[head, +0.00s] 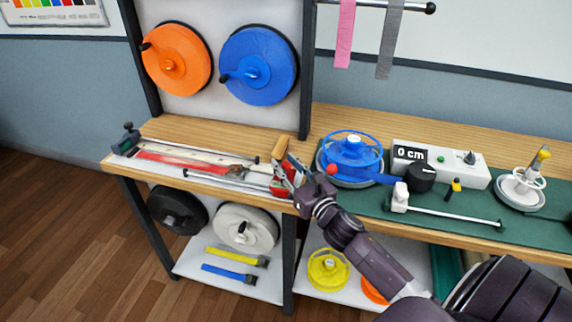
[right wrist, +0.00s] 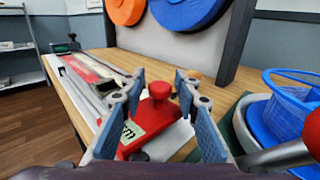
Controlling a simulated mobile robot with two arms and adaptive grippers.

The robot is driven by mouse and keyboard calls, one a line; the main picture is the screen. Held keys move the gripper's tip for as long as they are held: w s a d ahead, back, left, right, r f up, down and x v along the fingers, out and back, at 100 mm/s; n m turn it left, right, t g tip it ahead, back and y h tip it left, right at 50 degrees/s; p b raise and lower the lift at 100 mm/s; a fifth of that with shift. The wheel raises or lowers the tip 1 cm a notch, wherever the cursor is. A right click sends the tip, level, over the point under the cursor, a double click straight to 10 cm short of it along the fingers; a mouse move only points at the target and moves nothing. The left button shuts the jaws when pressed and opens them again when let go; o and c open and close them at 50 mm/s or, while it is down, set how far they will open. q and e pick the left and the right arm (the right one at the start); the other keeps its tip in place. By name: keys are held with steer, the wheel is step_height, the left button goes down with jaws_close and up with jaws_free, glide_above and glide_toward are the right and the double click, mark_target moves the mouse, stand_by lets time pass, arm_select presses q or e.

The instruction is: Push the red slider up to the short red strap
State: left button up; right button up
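The red slider (right wrist: 148,122) with its round red knob is at the near right end of the measuring rail. In the head view the slider (head: 281,188) is partly hidden by my right gripper (head: 292,172). In the right wrist view my right gripper (right wrist: 158,88) is open, its two blue-padded fingers either side of the knob, with visible gaps. I cannot tell whether either finger touches it. The short red strap (head: 180,163) lies flat along the rail to the left of the slider; it also shows in the right wrist view (right wrist: 88,68). My left gripper is not in view.
A dark clamp (head: 127,139) stands at the rail's left end. A wooden-handled item (head: 280,148) stands behind the slider. A blue reel (head: 352,155) with a red-knobbed lever is close on the right. A black upright post (head: 304,70) rises behind the bench.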

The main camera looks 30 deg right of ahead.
jaws_close()
steer(key=w+a, duration=0.6)
steer(key=w, duration=0.1)
steer(key=shift+w+a+b, duration=0.3)
steer(key=shift+a, duration=0.05)
jaws_free()
steer(key=o, duration=0.3)
steer(key=shift+w+a, duration=0.1)
steer(key=shift+w, duration=0.05)
steer(key=s, duration=1.2)
steer(key=shift+a, duration=0.45)
